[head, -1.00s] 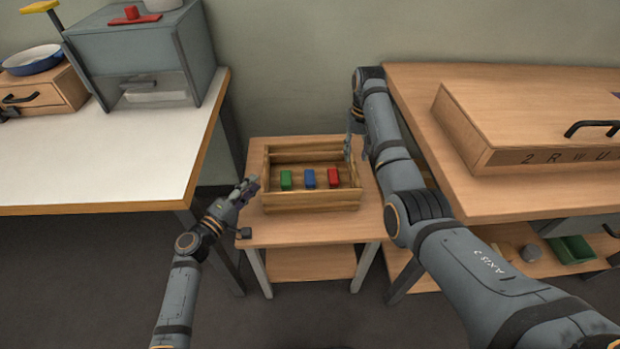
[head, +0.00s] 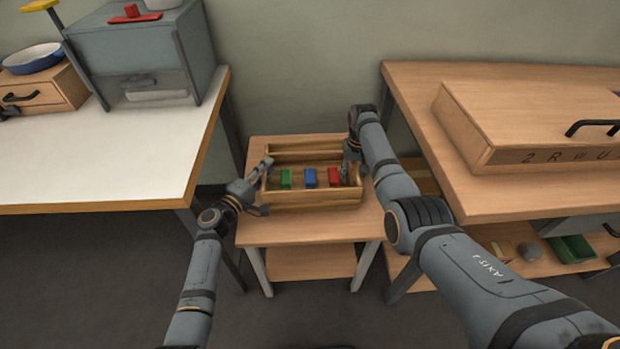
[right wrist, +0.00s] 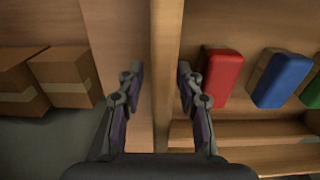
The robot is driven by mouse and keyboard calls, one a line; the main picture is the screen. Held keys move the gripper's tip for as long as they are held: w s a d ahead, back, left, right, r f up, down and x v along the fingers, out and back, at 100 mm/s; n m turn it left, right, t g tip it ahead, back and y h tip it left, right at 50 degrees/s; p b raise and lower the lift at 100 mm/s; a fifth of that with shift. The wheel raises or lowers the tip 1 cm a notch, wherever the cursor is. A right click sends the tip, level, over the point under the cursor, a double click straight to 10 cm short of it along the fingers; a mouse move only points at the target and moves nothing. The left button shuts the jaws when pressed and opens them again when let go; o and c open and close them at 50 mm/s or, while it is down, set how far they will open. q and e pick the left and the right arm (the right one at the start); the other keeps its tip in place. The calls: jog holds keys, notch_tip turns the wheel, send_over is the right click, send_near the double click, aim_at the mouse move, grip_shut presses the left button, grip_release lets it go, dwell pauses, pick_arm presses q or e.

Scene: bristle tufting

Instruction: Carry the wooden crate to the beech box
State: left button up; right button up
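The wooden crate (head: 315,198) stands on a small wooden table, holding a green, a blue and a red block. My left gripper (head: 265,188) is at the crate's left wall with its fingers spread; contact there is unclear. My right gripper (head: 350,168) is at the right wall. In the right wrist view my right gripper (right wrist: 159,80) is open, with one finger on each side of the crate's wall (right wrist: 165,50). A large light wooden box (head: 550,135) with a black handle and lettering sits on the right bench; it looks like the beech box.
The small table (head: 300,232) has narrow free margins around the crate. A white-topped table (head: 100,160) at left carries a grey cabinet (head: 140,50), a drawer box (head: 45,90) and a blue pan (head: 35,58). The right bench (head: 420,90) has a shelf with a green bin (head: 570,248).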

aim_at(355, 163)
pick_arm(q)
grip_shut()
pick_arm(e)
grip_shut()
pick_arm(q)
jog(key=shift+r, duration=0.15)
pick_arm(e)
jog(key=shift+w+r, duration=0.1)
jog(key=shift+r, duration=0.15)
